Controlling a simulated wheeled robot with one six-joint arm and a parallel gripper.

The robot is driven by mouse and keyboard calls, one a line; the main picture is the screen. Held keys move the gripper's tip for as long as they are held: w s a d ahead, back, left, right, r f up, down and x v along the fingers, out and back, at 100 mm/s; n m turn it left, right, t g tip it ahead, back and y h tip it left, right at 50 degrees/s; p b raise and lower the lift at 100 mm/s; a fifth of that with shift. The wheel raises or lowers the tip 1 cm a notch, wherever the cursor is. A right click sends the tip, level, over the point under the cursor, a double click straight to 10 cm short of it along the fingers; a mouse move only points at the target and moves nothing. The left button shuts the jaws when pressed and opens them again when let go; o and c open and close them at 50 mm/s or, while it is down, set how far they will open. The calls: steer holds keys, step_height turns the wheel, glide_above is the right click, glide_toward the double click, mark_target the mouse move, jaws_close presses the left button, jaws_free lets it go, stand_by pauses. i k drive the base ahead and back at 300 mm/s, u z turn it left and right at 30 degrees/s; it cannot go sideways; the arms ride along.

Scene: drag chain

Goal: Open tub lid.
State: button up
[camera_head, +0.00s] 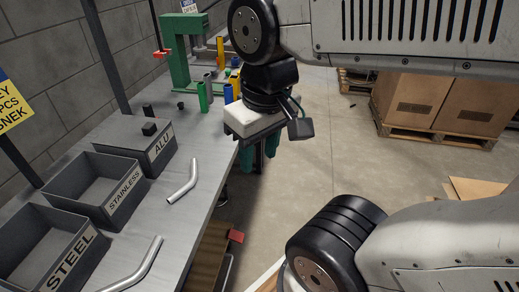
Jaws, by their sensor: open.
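The grey tub labelled ALU (155,155) stands on the metal workbench (215,150) with its lid (122,141) on top. A small black block handle (149,129) sticks up from the lid. My gripper (258,159) hangs to the right of the tub, past the bench's right edge, with its fingers pointing down. The teal fingers are partly hidden behind the gripper's body. The gripper is open, and no object shows between the fingers.
Open tubs labelled STAINLESS (75,175) and STEEL (22,262) stand nearer. Bent metal tubes (183,182) lie on the bench to their right. A green press (178,55) and coloured cylinders (203,97) stand beyond. A block wall (50,60) borders the bench's left side.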

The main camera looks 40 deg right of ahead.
mark_target(128, 132)
steer(key=k, duration=1.2)
steer(key=z, duration=0.7)
steer(key=i, duration=1.4)
steer(key=u, duration=0.8)
steer(key=i, duration=0.45)
steer(key=u, duration=0.35)
